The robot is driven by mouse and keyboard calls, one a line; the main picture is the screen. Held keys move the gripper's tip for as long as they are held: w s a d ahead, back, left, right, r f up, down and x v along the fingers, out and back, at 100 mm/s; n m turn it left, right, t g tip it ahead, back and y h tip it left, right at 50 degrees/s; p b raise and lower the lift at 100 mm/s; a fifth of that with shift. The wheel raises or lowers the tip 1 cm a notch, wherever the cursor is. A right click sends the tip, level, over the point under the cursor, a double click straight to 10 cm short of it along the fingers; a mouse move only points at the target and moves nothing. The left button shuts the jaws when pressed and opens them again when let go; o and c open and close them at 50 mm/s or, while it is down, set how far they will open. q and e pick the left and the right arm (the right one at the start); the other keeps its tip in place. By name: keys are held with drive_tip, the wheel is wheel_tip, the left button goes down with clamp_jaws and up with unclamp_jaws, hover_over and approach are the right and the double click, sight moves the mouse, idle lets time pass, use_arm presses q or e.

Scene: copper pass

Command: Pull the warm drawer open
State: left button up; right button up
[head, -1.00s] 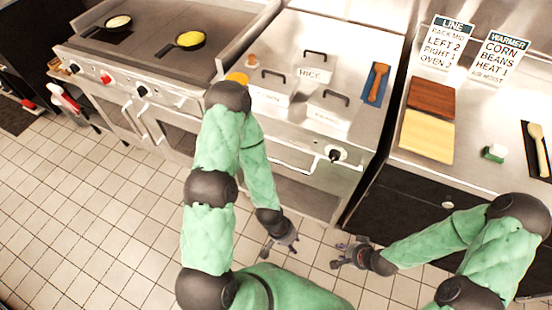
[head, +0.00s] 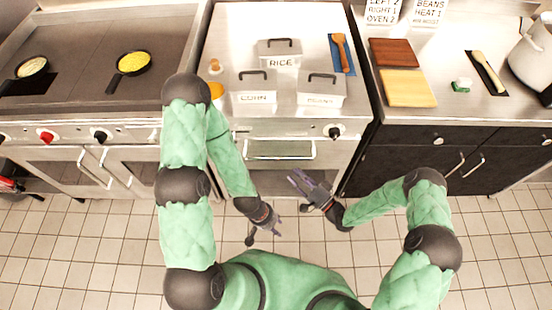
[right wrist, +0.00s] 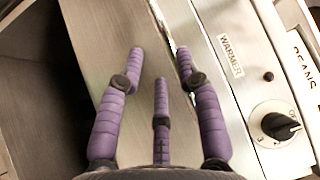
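The warm drawer (head: 264,168) is in the steel warmer unit, below the lidded pans. It looks shut, with a horizontal bar handle (head: 280,156) across its front. My right gripper (head: 297,180) is just below and in front of the handle's right end, apparently apart from it. In the right wrist view its purple fingers (right wrist: 160,68) are spread and empty, over a steel front beside the panel marked WARMER (right wrist: 230,55). My left gripper (head: 268,232) hangs lower, left of the right one, over the floor; its fingers look spread and empty.
The warmer's control knob (head: 334,132) is right of the handle, and is close in the right wrist view (right wrist: 280,126). Pans marked RICE (head: 279,52), CORN (head: 256,88) and a third pan (head: 321,88) stand on top. The tiled floor (head: 110,240) in front is clear.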

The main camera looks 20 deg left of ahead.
sight(279, 159)
drive_tip(key=b+x, duration=0.1)
drive_tip(key=x, duration=0.8)
drive_tip(key=shift+w+a, duration=0.15)
drive_tip(key=shift+a, duration=0.15)
clamp_jaws()
